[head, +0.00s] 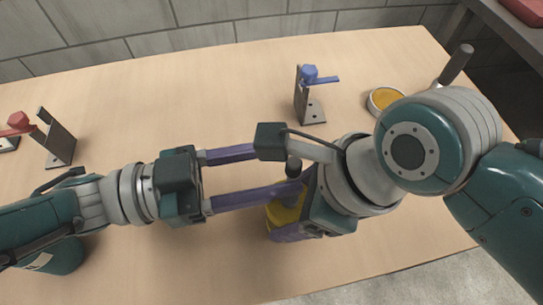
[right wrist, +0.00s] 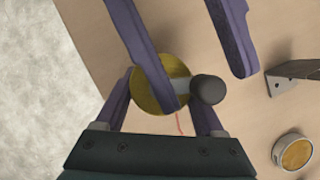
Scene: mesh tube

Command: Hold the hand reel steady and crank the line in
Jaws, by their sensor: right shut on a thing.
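The hand reel, a yellow disc (right wrist: 148,92), sits between my right gripper's purple fingers, which are shut on it; its yellow side also shows in the head view (head: 281,216). My right gripper (head: 288,226) is partly hidden by its own wrist. A dark crank knob (right wrist: 207,89) stands on a pale crank arm (right wrist: 182,87). A thin reddish line (right wrist: 178,124) shows beside the disc. My left gripper (head: 278,170) is open, fingers wide apart around the knob's place. In the right wrist view one left finger crosses above the disc; contact with the knob cannot be told.
A grey bracket with a blue clamp (head: 309,76) stands behind the grippers. Another bracket (head: 56,140) and a red part (head: 18,123) are at the left. A round yellow-topped tin (head: 383,98) and a dark handle (head: 456,64) are at the right.

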